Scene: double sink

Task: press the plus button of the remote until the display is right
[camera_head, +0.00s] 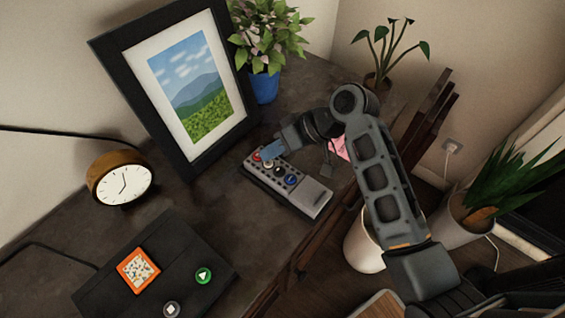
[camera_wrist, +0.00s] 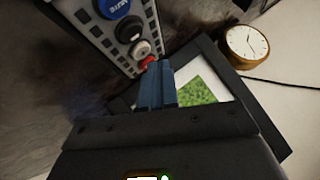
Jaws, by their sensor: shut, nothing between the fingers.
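The grey remote (camera_head: 312,196) lies on the dark table in front of the picture frame, with a row of round coloured buttons. In the wrist view its grey body (camera_wrist: 100,35) shows a blue button (camera_wrist: 112,8), a pale button (camera_wrist: 140,47) and a red button (camera_wrist: 147,61). I cannot make out which button is plus. My gripper (camera_head: 271,151) is shut and empty, over the remote's far left end. In the wrist view its blue fingertips (camera_wrist: 157,68) are right beside the red button and partly cover it. I cannot tell whether they touch it. No readable display shows.
A black box (camera_head: 190,258) with an orange patterned tile (camera_head: 138,270), a green button (camera_head: 203,276) and a grey button (camera_head: 171,309) is at the front left. A clock (camera_head: 122,178), a picture frame (camera_head: 190,150) and a blue-potted plant (camera_head: 264,86) stand behind. The table's right edge is near the remote.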

